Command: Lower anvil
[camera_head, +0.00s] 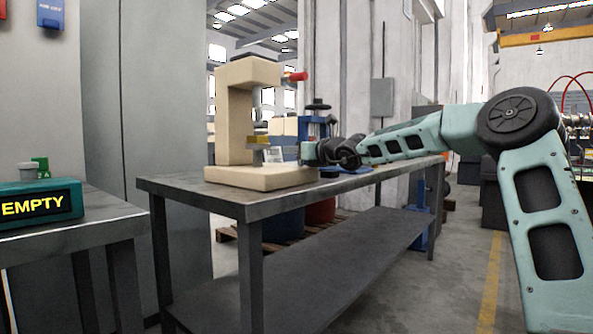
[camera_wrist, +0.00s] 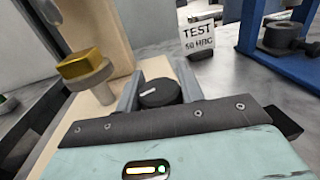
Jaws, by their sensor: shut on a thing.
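A beige C-shaped tester (camera_head: 233,115) stands on the metal bench. A gold block (camera_head: 258,140) rests on its round grey anvil (camera_wrist: 92,78), below the upper spindle; the block also shows at upper left in the wrist view (camera_wrist: 80,63). My gripper (camera_head: 312,152) is at the right of the tester's base, low beside the anvil. In the wrist view my gripper's two fingers (camera_wrist: 160,88) are shut on a black round knob (camera_wrist: 158,97) with a white mark. In the head view the knob is hidden by my gripper.
A red-tipped handle (camera_head: 297,76) sticks out from the tester's upper right. A blue press (camera_head: 312,125) stands behind my gripper. A white TEST sign (camera_wrist: 198,36) stands beyond the knob. A green EMPTY box (camera_head: 40,203) sits on the left table.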

